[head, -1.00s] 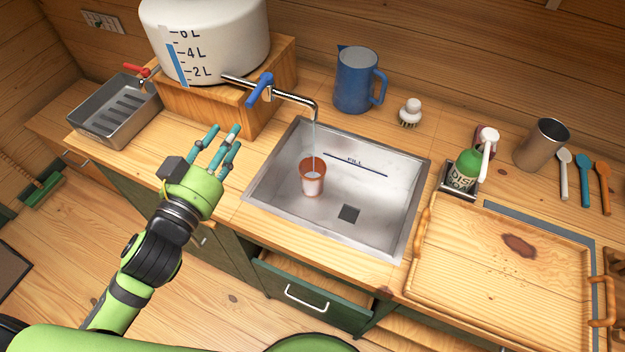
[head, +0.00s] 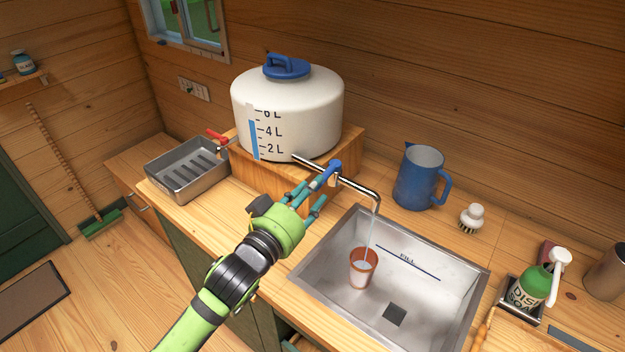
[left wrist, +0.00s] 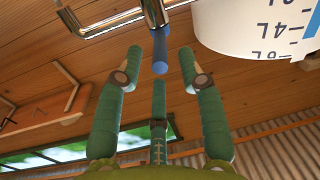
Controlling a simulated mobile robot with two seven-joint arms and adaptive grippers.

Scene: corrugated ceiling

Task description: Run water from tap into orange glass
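The orange glass (head: 362,268) stands upright in the metal sink (head: 425,262), under the spout of the tap (head: 358,187). A thin stream of water (head: 371,232) falls from the spout into the glass, and pale water shows inside. The tap's blue handle (head: 327,175) is at my left gripper (head: 308,196). In the left wrist view the gripper (left wrist: 158,68) has its fingers spread, with the blue handle (left wrist: 160,52) between and just beyond the fingertips. I cannot tell whether any finger touches it. My right gripper is not in view.
The white water tank (head: 290,112) stands on a wooden box behind the tap. A blue jug (head: 417,178), a brush (head: 471,217) and a dish soap bottle (head: 533,285) stand around the sink. A metal tray (head: 187,168) with a red tap (head: 217,137) is at left.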

